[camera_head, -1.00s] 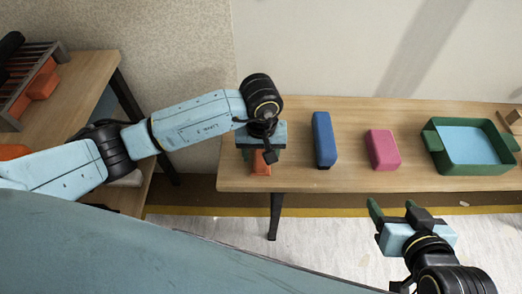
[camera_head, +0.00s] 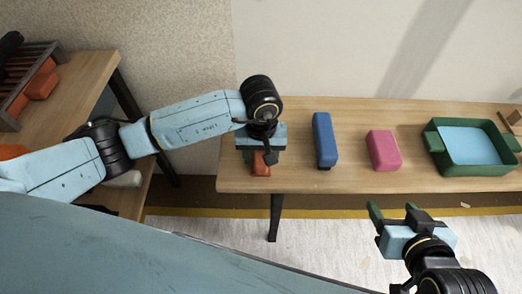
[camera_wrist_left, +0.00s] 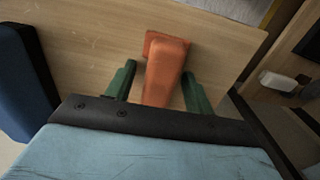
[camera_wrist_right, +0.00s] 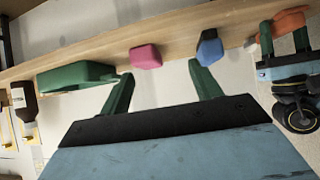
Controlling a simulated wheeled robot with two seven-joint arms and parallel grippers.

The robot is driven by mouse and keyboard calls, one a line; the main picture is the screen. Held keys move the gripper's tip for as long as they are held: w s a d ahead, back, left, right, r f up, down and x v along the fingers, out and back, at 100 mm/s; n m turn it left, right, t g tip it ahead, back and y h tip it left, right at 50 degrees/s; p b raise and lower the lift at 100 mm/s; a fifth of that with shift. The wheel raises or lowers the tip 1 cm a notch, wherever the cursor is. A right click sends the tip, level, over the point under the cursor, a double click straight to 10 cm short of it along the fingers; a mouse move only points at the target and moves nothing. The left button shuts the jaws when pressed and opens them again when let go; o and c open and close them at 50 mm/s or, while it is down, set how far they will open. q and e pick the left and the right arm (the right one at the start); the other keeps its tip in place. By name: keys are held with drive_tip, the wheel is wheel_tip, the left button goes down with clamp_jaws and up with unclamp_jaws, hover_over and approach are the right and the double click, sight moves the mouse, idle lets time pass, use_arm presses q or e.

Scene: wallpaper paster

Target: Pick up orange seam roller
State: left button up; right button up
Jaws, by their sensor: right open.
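The orange seam roller (camera_head: 261,168) lies near the left end of the wooden table, partly hidden under my left gripper in the head view. In the left wrist view the orange seam roller (camera_wrist_left: 166,70) lies between the two green fingers of my left gripper (camera_wrist_left: 155,88). Those fingers are apart, with a visible gap on each side of it. It also shows at the right of the right wrist view (camera_wrist_right: 290,20). My right gripper (camera_head: 391,208) is open and empty in front of the table, with spread green fingers in the right wrist view (camera_wrist_right: 165,90).
A blue block (camera_head: 324,138), a pink block (camera_head: 383,150) and a green tray (camera_head: 470,170) stand in a row along the table (camera_head: 350,184). Another table (camera_head: 90,85) with a rack holding orange pieces (camera_head: 40,82) is at the left. A brown bottle (camera_wrist_right: 24,108) shows in the right wrist view.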

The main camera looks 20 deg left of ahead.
sight(261, 153)
use_arm(q)
drive_tip(key=c, duration=0.9)
drive_tip(key=shift+r, duration=0.1)
use_arm(e)
drive_tip(key=shift+r, duration=0.15)
use_arm(q)
drive_tip(key=shift+r+p, duration=0.2)
drive_tip(key=shift+p, duration=0.2)
wheel_tip(261, 153, up, 7)
drive_tip(key=shift+r+p, duration=0.1)
drive_tip(key=shift+p, duration=1.15)
drive_tip(key=shift+r+p, duration=0.3)
drive_tip(key=shift+r, duration=1.05)
use_arm(e)
drive_tip(key=s+d+f+g+h, duration=0.2)
drive_tip(key=s+d+f+g, duration=0.2)
drive_tip(key=s, duration=0.5)
drive_tip(key=shift+d+f+g, duration=0.25)
drive_tip(key=shift+f+g, duration=1.15)
drive_tip(key=shift+g, duration=0.2)
drive_tip(key=shift+s, duration=0.1)
